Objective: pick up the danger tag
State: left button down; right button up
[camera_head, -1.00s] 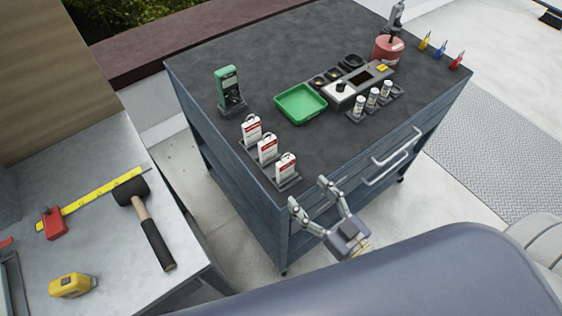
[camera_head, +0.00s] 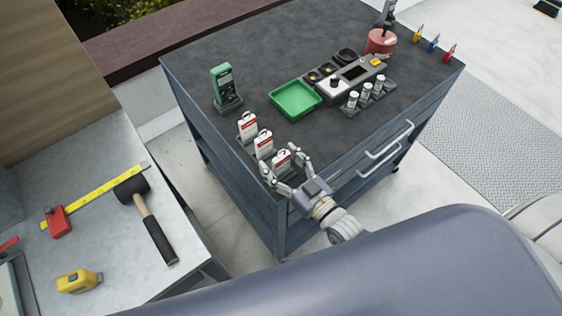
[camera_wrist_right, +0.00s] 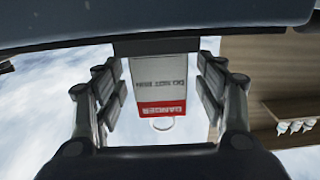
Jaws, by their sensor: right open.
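Three white danger tags with red bands stand in dark holders at the near left of the cart's top. The nearest danger tag (camera_head: 281,161) is between the fingers of my right gripper (camera_head: 283,164). In the right wrist view the tag (camera_wrist_right: 162,85) appears upside down, its red band and "DANGER" lettering readable, with a gap to the fingers (camera_wrist_right: 157,80) on both sides. My right gripper is open. The middle tag (camera_head: 263,144) and the far tag (camera_head: 247,126) stand behind it. My left gripper is not in view.
A green tray (camera_head: 296,99), a green meter (camera_head: 225,86) in a stand, a grey device (camera_head: 350,84) and several white bottles are farther back on the cart top (camera_head: 225,50). A side table holds a mallet (camera_head: 148,220) and a tape measure (camera_head: 78,281).

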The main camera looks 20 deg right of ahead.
jog(key=c, duration=1)
jog(key=shift+s, duration=0.1)
jog(key=shift+c, duration=0.2)
jog(key=shift+r, duration=0.1)
